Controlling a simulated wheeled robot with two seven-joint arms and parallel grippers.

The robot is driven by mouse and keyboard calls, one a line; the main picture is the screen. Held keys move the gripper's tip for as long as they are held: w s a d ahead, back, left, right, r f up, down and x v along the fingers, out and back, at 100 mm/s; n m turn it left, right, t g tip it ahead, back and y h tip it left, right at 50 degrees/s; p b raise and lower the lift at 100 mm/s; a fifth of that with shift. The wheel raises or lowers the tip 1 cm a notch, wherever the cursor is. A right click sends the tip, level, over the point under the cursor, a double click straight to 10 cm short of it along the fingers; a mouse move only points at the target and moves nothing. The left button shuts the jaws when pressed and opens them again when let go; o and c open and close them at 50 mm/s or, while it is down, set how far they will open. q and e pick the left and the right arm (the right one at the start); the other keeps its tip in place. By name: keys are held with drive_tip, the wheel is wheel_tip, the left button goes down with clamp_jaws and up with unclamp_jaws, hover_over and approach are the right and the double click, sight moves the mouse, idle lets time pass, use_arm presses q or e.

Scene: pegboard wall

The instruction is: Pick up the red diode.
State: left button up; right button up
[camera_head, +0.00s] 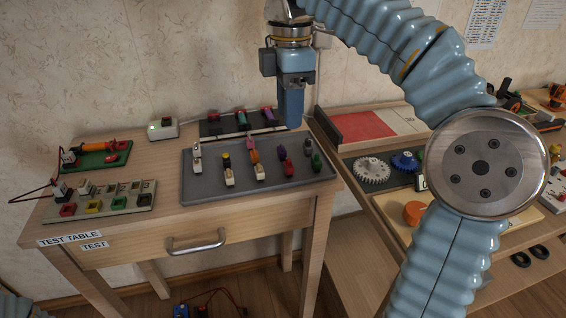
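My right gripper (291,122) points straight down above the back right of the test table, near the right end of a dark strip (225,128). Its fingers overlap in this view, so I cannot tell if they are open; nothing shows held. A grey tray (205,192) holds several small upright parts with white, yellow, orange, purple and green colours. Small red, teal and purple pieces stand on the dark strip; the red piece (214,116) is at its left. I cannot tell for sure which part is the red diode. My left gripper is out of view.
A green board (92,160) with wires and a panel of coloured sockets (130,204) lie at the table's left. A small white box (163,129) stands at the back. A second bench (385,205) with gears is at the right, partly behind my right arm.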

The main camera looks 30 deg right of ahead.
drive_tip(key=b, duration=0.1)
hover_over(289, 162)
drive_tip(key=f, duration=0.5)
drive_tip(key=shift+w+d+f, duration=0.15)
drive_tip(key=shift+w+f, duration=0.1)
wheel_tip(289, 162, down, 6)
drive_tip(key=shift+f+b, duration=0.1)
drive_tip(key=shift+b, duration=0.45)
clamp_jaws()
